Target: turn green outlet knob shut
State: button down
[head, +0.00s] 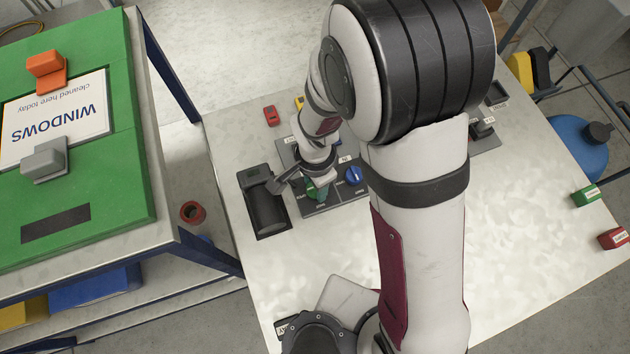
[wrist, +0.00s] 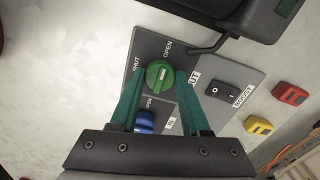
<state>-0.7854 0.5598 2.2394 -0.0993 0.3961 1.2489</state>
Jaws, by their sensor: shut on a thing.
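The green outlet knob (wrist: 159,73) sits on a grey panel (wrist: 149,44) in the wrist view. It has a pale mark on its face; SHUT is printed to its left, OPEN above it, and a partly hidden label ending in UT to its right. My gripper (wrist: 160,80) has its teal fingers on either side of the knob, closed on it. In the head view my gripper (head: 317,190) points down at the panel's near left part, and the arm hides some of the panel. I cannot tell exactly which way the knob's mark points.
A blue knob (wrist: 145,121) labelled IN sits close by, partly behind a finger. A black rocker switch (wrist: 222,92) marked BOOST is on the right. A dark device (head: 266,210) with a bent tube stands beside the panel.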

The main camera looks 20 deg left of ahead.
jog(key=n, duration=0.8)
jog(key=shift+n, duration=0.4)
jog(key=n, duration=0.8)
jog(key=shift+n, duration=0.5)
jog(key=shift+c, duration=1.9)
grip_release()
